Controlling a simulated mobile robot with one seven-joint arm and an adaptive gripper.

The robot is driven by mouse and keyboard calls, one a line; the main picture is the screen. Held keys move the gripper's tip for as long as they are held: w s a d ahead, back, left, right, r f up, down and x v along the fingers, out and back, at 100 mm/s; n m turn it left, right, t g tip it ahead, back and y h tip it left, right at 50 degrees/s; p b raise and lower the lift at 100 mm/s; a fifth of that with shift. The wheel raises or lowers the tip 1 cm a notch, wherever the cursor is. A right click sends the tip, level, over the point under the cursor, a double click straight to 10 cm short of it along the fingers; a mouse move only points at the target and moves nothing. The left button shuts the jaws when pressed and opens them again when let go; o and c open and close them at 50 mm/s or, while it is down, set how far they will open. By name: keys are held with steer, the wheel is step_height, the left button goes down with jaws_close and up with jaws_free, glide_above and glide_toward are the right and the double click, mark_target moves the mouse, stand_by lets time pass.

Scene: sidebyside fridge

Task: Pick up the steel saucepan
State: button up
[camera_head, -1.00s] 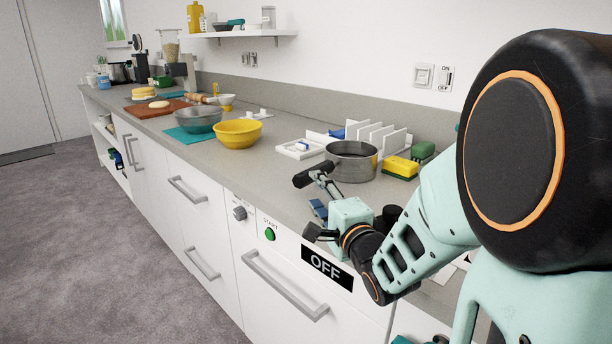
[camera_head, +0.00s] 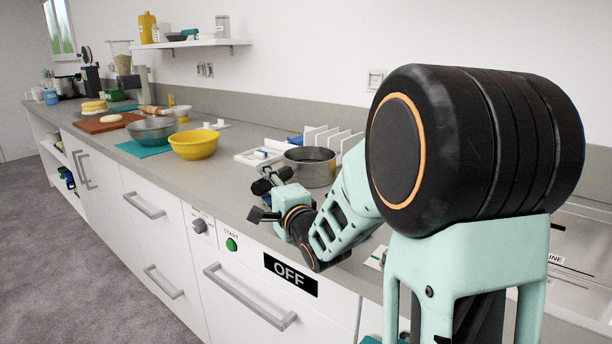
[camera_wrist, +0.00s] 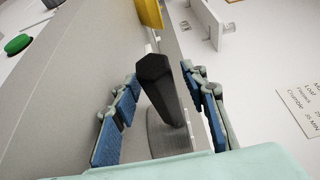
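The steel saucepan (camera_head: 311,173) stands on the counter, its round body upright and its black handle (camera_head: 263,186) pointing left toward the counter's front edge. My gripper (camera_head: 264,200) is at the handle, over the front edge of the counter. In the wrist view the black handle (camera_wrist: 158,82) appears between the two blue-padded fingers of my gripper (camera_wrist: 162,100), with gaps on both sides. The gripper is open. Part of the pan's steel side (camera_wrist: 165,138) shows beyond the handle. I cannot tell how deep the handle sits between the fingers.
A white rack (camera_head: 325,139) stands behind the saucepan. A yellow bowl (camera_head: 194,145) and a grey bowl (camera_head: 152,131) stand farther left. Below the counter are drawers with a green start button (camera_head: 232,244) and an OFF panel (camera_head: 290,275).

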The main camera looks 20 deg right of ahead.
jaws_close()
steer(key=shift+r+p, duration=1.95)
steer(key=shift+r, duration=3.3)
